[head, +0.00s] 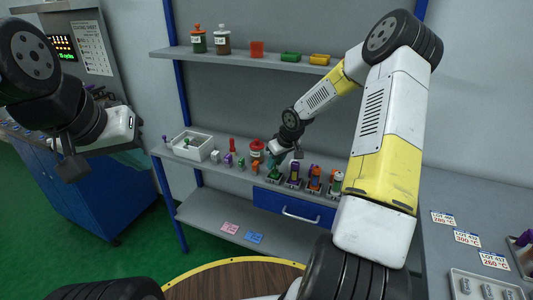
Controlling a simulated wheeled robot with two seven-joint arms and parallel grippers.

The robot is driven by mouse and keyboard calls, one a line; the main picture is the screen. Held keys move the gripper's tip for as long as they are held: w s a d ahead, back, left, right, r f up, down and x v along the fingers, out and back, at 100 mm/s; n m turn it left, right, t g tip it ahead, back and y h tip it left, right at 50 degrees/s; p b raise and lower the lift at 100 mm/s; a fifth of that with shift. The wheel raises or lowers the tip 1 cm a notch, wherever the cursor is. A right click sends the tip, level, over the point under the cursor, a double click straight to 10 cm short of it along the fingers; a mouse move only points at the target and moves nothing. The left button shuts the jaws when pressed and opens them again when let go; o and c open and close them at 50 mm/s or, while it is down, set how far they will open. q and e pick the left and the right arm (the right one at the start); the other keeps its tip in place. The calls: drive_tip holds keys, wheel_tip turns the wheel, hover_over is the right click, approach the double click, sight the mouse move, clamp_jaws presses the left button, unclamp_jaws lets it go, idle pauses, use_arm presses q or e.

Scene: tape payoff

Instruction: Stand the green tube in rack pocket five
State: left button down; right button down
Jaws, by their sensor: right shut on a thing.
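My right gripper (273,160) reaches down from the upper right to the bench shelf. It is shut on what appears to be the green tube (275,173), just below its fingers, small and partly hidden. The tube is at the left end of a row of dark holders (293,182) with purple, orange and green items. I cannot make out pocket numbers or whether the tube is seated. My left gripper (100,150) is at the upper left, far from the row; its jaw opening is unclear.
Small coloured pieces (241,164) and a red jar (257,149) stand between bin and row. An upper shelf (238,57) holds jars and small bins. A round table (232,281) is in front.

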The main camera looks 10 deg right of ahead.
drive_tip(key=shift+f, duration=0.5)
idle(0.4)
drive_tip(key=c, duration=1.4)
unclamp_jaws()
drive_tip(key=v, duration=1.1)
drive_tip(key=shift+a, duration=0.1)
